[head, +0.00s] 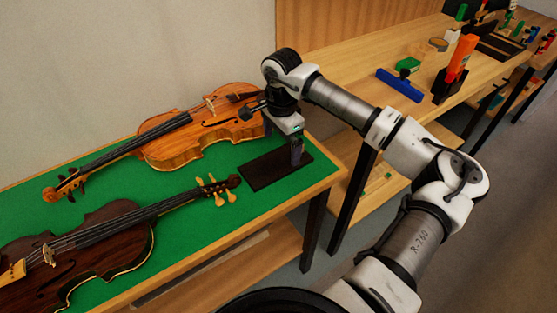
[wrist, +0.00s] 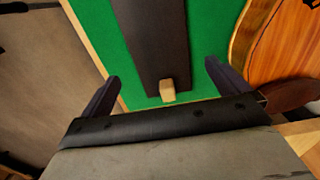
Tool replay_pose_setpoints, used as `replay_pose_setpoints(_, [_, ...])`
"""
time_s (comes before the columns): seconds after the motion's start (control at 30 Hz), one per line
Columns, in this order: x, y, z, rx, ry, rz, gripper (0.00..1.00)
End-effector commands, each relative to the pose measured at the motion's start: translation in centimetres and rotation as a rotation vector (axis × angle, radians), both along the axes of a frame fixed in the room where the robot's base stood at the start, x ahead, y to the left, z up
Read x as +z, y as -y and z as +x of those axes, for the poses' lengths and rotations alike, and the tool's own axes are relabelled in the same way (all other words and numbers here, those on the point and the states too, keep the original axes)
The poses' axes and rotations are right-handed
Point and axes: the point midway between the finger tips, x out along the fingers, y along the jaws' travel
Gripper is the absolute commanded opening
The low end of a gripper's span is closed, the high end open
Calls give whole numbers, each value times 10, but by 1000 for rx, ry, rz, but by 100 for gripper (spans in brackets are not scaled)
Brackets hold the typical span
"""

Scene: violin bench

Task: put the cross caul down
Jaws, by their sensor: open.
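A small pale wooden block (wrist: 168,90), which I take to be the cross caul, shows in the wrist view at the near end of a dark flat board (wrist: 152,40). The block lies between my open fingers with a gap on each side. I cannot tell whether it rests on the board or on the green mat. My gripper (wrist: 163,78) is open and empty, pointing down. In the head view my gripper (head: 297,162) is over the right part of the dark board (head: 268,171), and the block cannot be made out there.
The green mat (head: 190,210) covers the bench. An orange violin (head: 185,145) lies just left of my gripper, and a dark violin (head: 110,235) lies in front. A second bench at the right holds a blue block (head: 400,85) and an orange bottle (head: 460,58).

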Motion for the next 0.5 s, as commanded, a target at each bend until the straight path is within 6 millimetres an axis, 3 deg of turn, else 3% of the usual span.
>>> replay_pose_setpoints(0.17, [-11,-3,-3,1,-3,2,100])
replay_pose_setpoints(0.5, [-51,-8,-5,0,-1,-1,100])
